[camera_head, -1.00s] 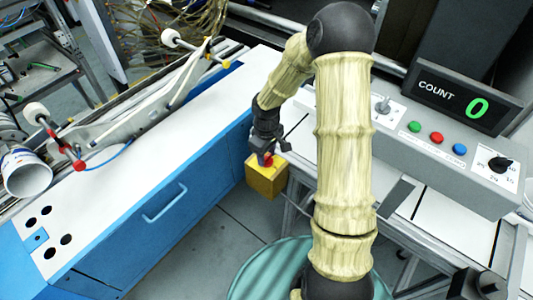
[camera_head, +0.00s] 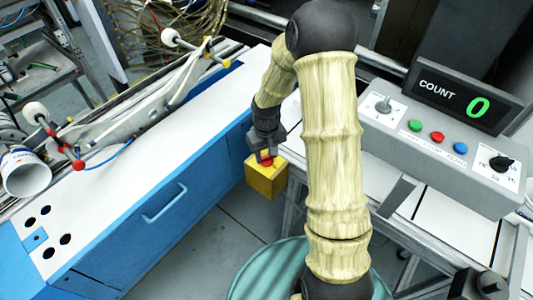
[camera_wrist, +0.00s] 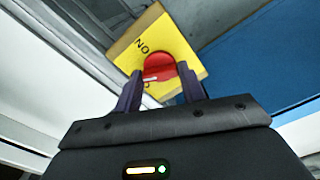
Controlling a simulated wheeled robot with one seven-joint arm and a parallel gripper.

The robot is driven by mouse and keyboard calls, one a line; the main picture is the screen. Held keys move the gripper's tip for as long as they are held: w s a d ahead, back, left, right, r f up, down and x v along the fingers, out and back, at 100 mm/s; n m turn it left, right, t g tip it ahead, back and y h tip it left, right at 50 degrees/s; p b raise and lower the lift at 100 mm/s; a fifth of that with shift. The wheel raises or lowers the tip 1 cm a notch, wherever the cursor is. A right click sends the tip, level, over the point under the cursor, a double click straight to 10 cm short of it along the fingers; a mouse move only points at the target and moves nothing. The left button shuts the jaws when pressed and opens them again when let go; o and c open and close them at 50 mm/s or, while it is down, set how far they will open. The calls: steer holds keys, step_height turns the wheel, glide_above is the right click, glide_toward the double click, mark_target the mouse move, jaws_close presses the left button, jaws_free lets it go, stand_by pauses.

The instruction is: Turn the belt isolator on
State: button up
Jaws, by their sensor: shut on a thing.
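The belt isolator is a yellow box (camera_head: 264,182) with a red rotary knob (camera_head: 267,161) on its top, between the blue cabinet and the grey frame. In the wrist view, the yellow face (camera_wrist: 133,48) carries black lettering that reads "ON", and the red knob (camera_wrist: 158,66) has a pale pointer mark. My gripper (camera_head: 267,153) is at the knob from above. In the wrist view my gripper (camera_wrist: 160,74) has its dark fingers on either side of the knob, shut on it. The fingers hide part of the lettering and knob edge.
The blue cabinet with a white top (camera_head: 150,140) stands left of the isolator. A grey control panel (camera_head: 445,155) with coloured buttons and two selector knobs stands at right, below a COUNT display (camera_head: 460,95) reading 0. A green round drum top (camera_head: 270,275) is in front.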

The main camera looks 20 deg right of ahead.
mark_target(266, 156)
steer(key=m, duration=0.6)
steer(key=shift+r+p, duration=0.1)
steer(key=shift+p, duration=0.3)
steer(key=m+p, duration=0.2)
steer(key=m, duration=0.4)
steer(key=shift+m, duration=0.3)
steer(key=shift+w, duration=0.1)
steer(key=o, duration=1)
step_height(266, 156, up, 17)
steer(key=shift+r+p, duration=0.15)
steer(key=shift+p, duration=0.2)
